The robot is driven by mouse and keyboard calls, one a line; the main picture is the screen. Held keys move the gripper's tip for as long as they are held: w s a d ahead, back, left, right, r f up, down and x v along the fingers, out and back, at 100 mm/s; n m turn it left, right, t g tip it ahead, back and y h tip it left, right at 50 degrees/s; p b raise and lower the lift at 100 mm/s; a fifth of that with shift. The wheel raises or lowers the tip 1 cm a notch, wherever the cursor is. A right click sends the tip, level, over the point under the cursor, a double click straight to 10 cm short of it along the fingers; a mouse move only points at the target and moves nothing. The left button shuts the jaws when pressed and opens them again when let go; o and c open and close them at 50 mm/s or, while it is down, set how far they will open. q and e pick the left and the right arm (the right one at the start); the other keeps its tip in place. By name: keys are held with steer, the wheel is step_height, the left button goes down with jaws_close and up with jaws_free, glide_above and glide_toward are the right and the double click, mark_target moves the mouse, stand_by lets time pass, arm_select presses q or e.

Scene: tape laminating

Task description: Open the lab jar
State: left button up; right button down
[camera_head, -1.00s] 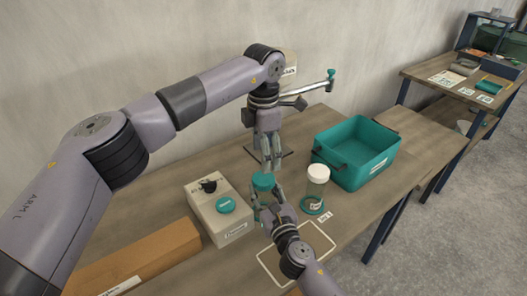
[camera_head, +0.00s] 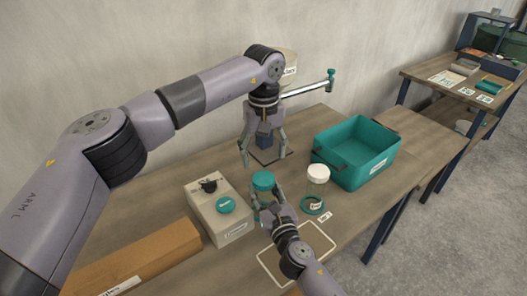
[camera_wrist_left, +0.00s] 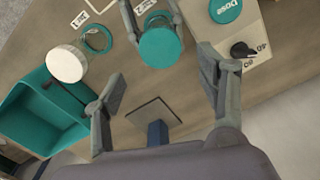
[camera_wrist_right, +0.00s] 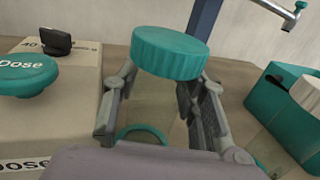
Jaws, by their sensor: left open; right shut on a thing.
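The lab jar has a ribbed teal lid (camera_head: 263,181) on top; its clear body is hard to make out. My right gripper (camera_wrist_right: 165,85) is shut on the jar's body, just below the lid. My left gripper (camera_head: 264,160) is wide open and empty, above and behind the lid in the head view. In the left wrist view the teal lid (camera_wrist_left: 160,47) lies beyond the open fingers, apart from them. Whether the lid is still threaded on cannot be told.
A white-capped container (camera_head: 318,173) and a teal ring (camera_head: 313,205) are right of the jar. A dosing box (camera_head: 220,214) is on the left, a teal crate (camera_head: 355,178) at the back right. A stand with an arm (camera_head: 310,88) rises behind.

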mark_target(263, 178)
arm_select(q)
steer(key=shift+f, duration=4)
steer(key=shift+c, duration=0.6)
